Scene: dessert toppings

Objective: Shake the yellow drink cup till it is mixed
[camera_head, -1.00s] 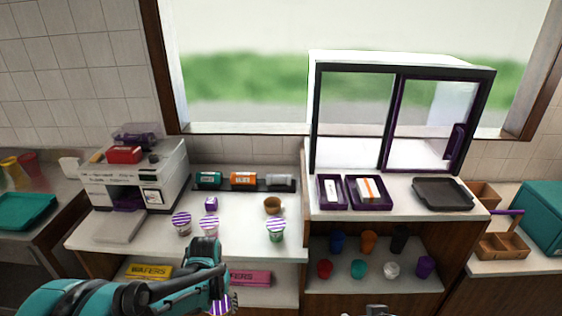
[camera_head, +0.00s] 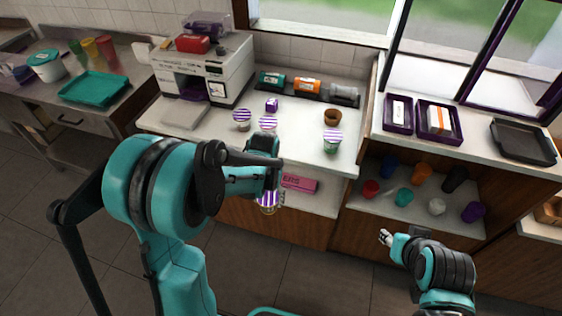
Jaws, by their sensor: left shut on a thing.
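My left gripper (camera_head: 271,192) is shut on a drink cup (camera_head: 268,206) with purple and white stripes. It holds the cup in the air in front of the counter, and my arm hides part of it; a little yellowish colour shows at its lower end. Other cups with striped lids stand on the white counter (camera_head: 215,140): one at the left (camera_head: 242,119), one beside it (camera_head: 268,124) and a green one (camera_head: 332,141) at the right. My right gripper (camera_head: 386,238) is low in front of the shelf cabinet, apart from the cups; its finger opening is too small to tell.
A white machine (camera_head: 225,75) stands at the counter's back left. A brown cup (camera_head: 333,117) and a purple box (camera_head: 272,105) stand on the counter. Several coloured cups, one red (camera_head: 370,188), sit on the right shelf. A pink wafers box (camera_head: 299,183) lies on the lower shelf.

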